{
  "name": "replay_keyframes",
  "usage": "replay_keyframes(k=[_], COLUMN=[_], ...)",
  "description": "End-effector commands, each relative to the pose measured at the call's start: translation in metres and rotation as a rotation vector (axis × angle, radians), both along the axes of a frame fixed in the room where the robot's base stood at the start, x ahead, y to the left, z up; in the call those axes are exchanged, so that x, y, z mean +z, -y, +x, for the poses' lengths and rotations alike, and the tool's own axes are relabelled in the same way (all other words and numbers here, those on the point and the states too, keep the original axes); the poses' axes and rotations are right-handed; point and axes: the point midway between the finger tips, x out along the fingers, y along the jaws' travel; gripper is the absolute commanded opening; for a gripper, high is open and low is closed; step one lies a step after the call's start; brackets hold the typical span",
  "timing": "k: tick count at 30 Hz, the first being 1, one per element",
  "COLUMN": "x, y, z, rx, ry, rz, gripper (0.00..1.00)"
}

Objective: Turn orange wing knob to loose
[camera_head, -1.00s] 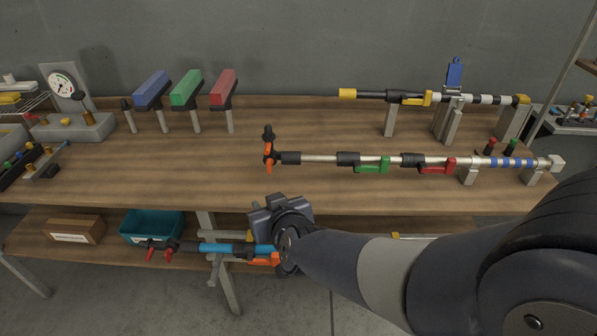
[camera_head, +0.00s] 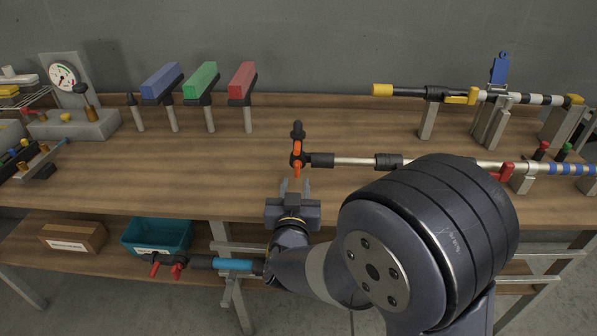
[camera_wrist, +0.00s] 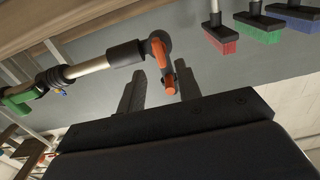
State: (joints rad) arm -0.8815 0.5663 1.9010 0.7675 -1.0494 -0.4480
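The orange wing knob (camera_head: 297,158) is at the left end of the upper-row silver pole on the bench, with a black fitting behind it. My gripper (camera_head: 295,186) is just below and in front of it in the head view, fingers pointing toward it. In the wrist view the orange wing knob (camera_wrist: 158,50) lies beyond the fingers, with its lower wing reaching toward the gap between the fingertips (camera_wrist: 160,85). The fingers are apart, with nothing held between them. I cannot tell whether the wing touches a finger.
My arm hides the middle of the pole. Blue, green and red brushes (camera_head: 203,80) stand at the back left. A yellow-tipped pole (camera_head: 420,92) is at the back right. A teal bin (camera_head: 157,236) and a blue-sleeved pole (camera_head: 232,264) are below. Bare benchtop lies left of the knob.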

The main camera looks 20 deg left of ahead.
Motion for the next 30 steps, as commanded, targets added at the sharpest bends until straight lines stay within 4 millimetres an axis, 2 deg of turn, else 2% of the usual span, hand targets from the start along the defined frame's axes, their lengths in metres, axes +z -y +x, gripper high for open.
replay_keyframes(k=[3,9,21,30], x=[0.0,0.0,0.0,0.0], y=[-0.004,-0.01,-0.013,-0.013], z=[0.023,0.047,0.054,0.054], rx=[-0.003,-0.001,0.001,0.001], ry=[-0.001,0.0,-0.001,-0.001], rz=[0.0,0.0,-0.001,0.0], gripper=[0.33,0.33,0.33,0.08])
